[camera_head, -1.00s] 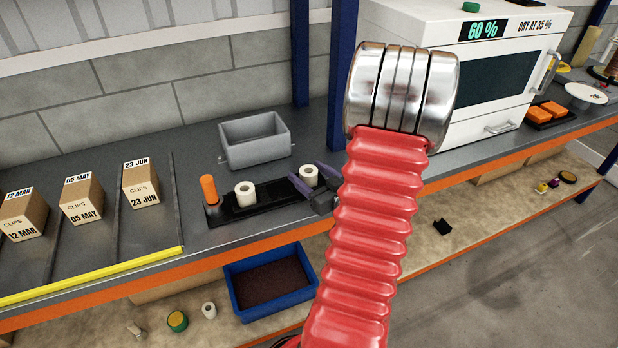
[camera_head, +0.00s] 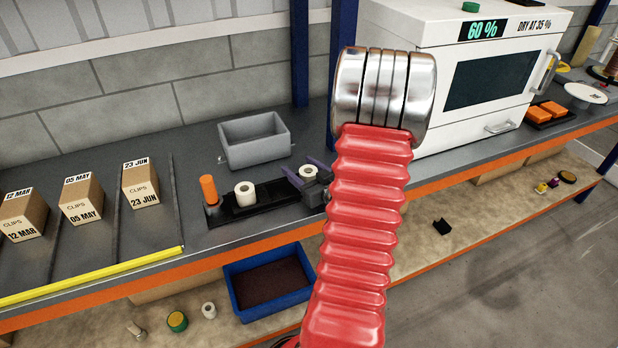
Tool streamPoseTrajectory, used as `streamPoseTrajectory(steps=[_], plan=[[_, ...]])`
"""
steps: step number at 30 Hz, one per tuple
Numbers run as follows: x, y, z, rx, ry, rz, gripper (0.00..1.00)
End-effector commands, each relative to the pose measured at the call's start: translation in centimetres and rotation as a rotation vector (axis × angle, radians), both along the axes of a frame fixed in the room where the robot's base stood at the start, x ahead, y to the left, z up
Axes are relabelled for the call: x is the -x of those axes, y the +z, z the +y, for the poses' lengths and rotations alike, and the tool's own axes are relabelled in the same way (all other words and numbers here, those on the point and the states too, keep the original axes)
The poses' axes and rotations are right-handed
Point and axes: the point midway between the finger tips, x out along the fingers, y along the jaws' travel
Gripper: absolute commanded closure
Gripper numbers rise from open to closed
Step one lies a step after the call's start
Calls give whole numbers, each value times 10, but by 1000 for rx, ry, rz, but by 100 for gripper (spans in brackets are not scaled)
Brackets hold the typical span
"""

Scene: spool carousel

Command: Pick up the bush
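Two white ring-shaped bushes stand upright on a black holder (camera_head: 232,212) on the grey bench. The left bush (camera_head: 245,193) stands clear. The right bush (camera_head: 308,172) sits between the purple fingers of my gripper (camera_head: 302,168), partly hidden by them. The fingers are spread, one on each side of this bush; I cannot tell whether they touch it. My red ribbed arm hides the area just right of the gripper.
An orange peg (camera_head: 209,189) stands at the holder's left end. A grey bin (camera_head: 254,140) is behind the holder. Boxes of clips (camera_head: 140,184) stand at left, a white dryer (camera_head: 440,100) at right. A blue tray (camera_head: 268,285) sits on the lower shelf.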

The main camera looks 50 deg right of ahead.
Motion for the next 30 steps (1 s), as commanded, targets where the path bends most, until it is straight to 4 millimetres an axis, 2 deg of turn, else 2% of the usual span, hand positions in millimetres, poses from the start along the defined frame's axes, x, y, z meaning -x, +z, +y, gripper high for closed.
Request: streamPoseTrajectory(steps=[2, 16, 25, 30], plan=[[0, 0, 0, 0, 0, 0, 50], [0, 0, 0, 0, 0, 0, 83], [0, 1, 0, 1, 0, -1, 84], [0, 9, -1, 2, -1, 0, 84]])
